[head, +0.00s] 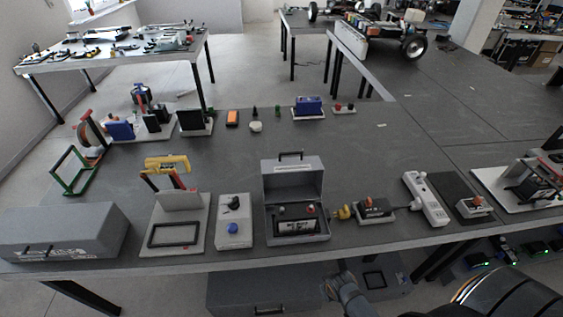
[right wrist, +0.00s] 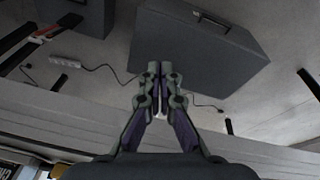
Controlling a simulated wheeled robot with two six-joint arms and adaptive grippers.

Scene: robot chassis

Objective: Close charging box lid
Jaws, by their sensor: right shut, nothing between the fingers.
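The grey charging box (head: 325,226) stands near the front edge of the table, a little right of the middle in the head view. Its lid (head: 292,181) is open and stands up at the back, with a dark handle (head: 291,155) on top. Inside lies a black unit with a red knob. My right gripper (head: 333,284) is low in front of the table edge, below and to the right of the box, apart from it. In the right wrist view its fingers (right wrist: 161,68) are together and empty. My left gripper is in neither view.
Left of the box is a white panel with a blue button (head: 233,229); right are a yellow plug (head: 343,213) and a black device (head: 375,209). A closed grey case (head: 63,232) lies far left. A grey case (right wrist: 200,45) is below the table level.

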